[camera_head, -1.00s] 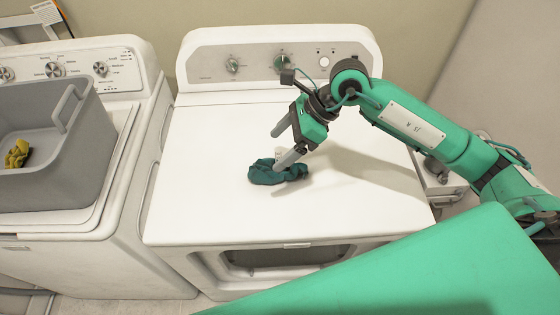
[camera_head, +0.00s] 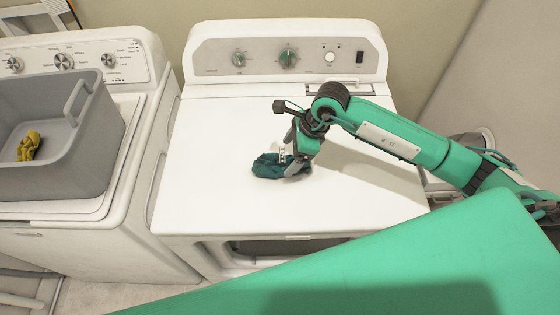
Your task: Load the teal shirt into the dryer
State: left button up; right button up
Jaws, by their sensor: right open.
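The teal shirt (camera_head: 268,167) lies crumpled on the white top of the dryer (camera_head: 205,195), a little right of its middle. My right gripper (camera_head: 290,165) points down at the shirt's right part, with its fingers open around or against the cloth. The fingertips are partly hidden by the cloth, so I cannot tell how much fabric lies between them. The dryer's front opening (camera_head: 265,247) shows below the top's front edge, partly covered by my green arm. My left gripper is not in view.
A white washer (camera_head: 130,235) stands on the left. A grey basket (camera_head: 60,185) with a yellow cloth (camera_head: 29,146) in it sits on the washer. The dryer's control panel (camera_head: 290,55) rises at the back. The rest of the dryer top is clear.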

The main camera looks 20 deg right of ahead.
jog(key=p+x, duration=0.1)
jog(key=x, duration=0.2)
jog(key=shift+s+a+p, duration=0.2)
jog(key=shift+p, duration=0.15)
jog(key=shift+w+a+f, duration=0.1)
jog(key=shift+a+f, duration=0.05)
jog(key=shift+f, duration=0.4)
jog(key=c, duration=1.1)
jog(key=shift+r, duration=0.1)
jog(key=shift+c, duration=0.5)
